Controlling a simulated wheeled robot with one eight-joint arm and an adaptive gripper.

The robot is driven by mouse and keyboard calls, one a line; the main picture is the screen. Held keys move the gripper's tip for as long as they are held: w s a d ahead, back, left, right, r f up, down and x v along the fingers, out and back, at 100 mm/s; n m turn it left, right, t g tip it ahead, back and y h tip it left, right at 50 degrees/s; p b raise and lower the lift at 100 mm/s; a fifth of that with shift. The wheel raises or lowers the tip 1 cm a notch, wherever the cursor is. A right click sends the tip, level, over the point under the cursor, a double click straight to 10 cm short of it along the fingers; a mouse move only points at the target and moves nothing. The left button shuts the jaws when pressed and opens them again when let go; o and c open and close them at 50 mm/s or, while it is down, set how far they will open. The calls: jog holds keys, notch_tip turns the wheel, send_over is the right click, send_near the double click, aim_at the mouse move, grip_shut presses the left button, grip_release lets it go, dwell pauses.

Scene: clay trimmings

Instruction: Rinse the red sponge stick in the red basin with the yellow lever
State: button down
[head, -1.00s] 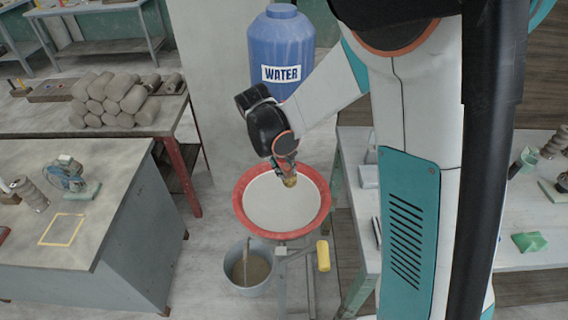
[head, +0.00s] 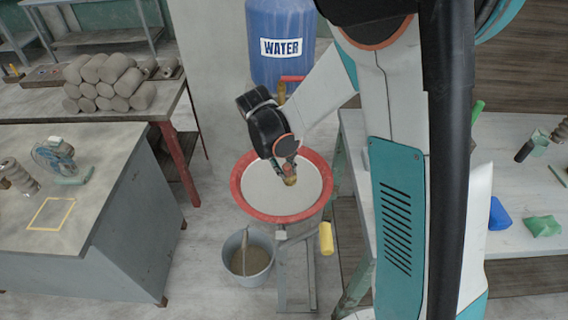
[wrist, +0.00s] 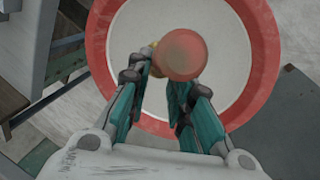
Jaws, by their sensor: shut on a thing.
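My gripper (head: 291,164) hangs over the red-rimmed basin (head: 240,200) in the head view. In the wrist view, a blurred reddish round end (wrist: 183,55) of the stick shows between and beyond the teal fingers (wrist: 160,95), with the pale basin floor and red rim (wrist: 262,60) behind. I cannot tell whether the tip touches the basin floor. The yellow lever (head: 326,238) is at the basin stand's right side, below the rim, apart from my gripper.
A blue water tank (head: 280,25) with a red-and-brass tap (head: 284,88) stands behind the basin. A grey bucket (head: 248,262) sits on the floor, front left. Benches flank both sides; the left one (head: 110,215) and the right one (head: 515,240) carry tools.

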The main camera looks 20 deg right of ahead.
jog(key=shift+d, duration=0.1)
dwell(0.6)
jog(key=shift+w+d, duration=0.2)
jog(key=shift+d, duration=0.1)
jog(key=shift+a, duration=0.15)
jog(key=shift+s+a, duration=0.2)
jog(key=shift+a, duration=0.05)
jog(key=shift+w+d, duration=0.1)
jog(key=shift+d, duration=0.05)
dwell(0.5)
jog(key=shift+w+d, duration=0.1)
jog(key=shift+d, duration=0.15)
dwell(0.4)
notch_tip(320, 180, up, 9)
jog(key=p, duration=0.5)
dwell(0.5)
jog(key=shift+f, duration=0.15)
dwell(0.6)
